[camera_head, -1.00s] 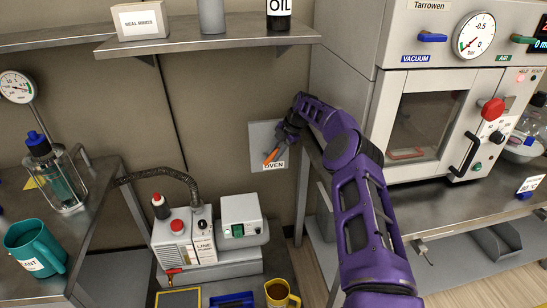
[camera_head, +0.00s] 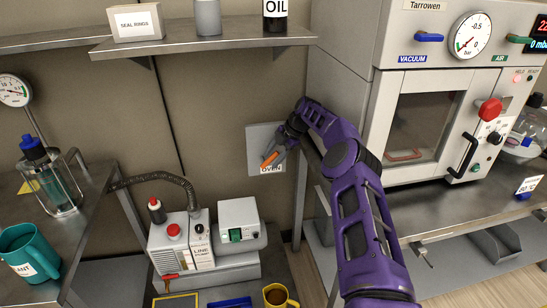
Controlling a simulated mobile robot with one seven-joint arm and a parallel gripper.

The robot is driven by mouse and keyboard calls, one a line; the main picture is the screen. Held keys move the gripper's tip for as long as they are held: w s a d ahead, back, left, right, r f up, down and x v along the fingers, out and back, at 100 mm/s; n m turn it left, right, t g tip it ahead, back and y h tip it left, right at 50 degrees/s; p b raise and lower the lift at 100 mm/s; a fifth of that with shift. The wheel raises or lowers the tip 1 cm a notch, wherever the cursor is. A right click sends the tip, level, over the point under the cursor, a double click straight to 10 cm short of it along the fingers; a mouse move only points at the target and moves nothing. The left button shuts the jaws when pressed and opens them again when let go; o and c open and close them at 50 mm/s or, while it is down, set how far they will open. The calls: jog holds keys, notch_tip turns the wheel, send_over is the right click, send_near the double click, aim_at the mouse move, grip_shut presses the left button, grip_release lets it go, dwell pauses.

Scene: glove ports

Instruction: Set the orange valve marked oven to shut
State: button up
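The orange valve handle (camera_head: 269,160) sits on a grey wall plate (camera_head: 256,138) with a label reading OVEN (camera_head: 271,169) at its lower edge. The handle slants down to the left. My gripper (camera_head: 280,147) is at the plate, right against or just in front of the handle's upper right end. My purple arm reaches up to it from the lower right. The fingers are small and dark here, and I cannot tell whether they are closed on the handle. The upper part of the valve is hidden behind my gripper.
The vacuum oven (camera_head: 420,110) stands on a steel bench at the right, close to my arm. A shelf (camera_head: 205,40) runs above left. Below the plate are a pump (camera_head: 182,245), a grey box (camera_head: 239,218) and a yellow mug (camera_head: 278,294). A teal jug (camera_head: 30,252) stands at left.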

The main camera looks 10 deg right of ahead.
notch_tip(320, 180, up, 10)
jog(key=shift+r+p, duration=0.1)
jog(key=shift+p, duration=0.7)
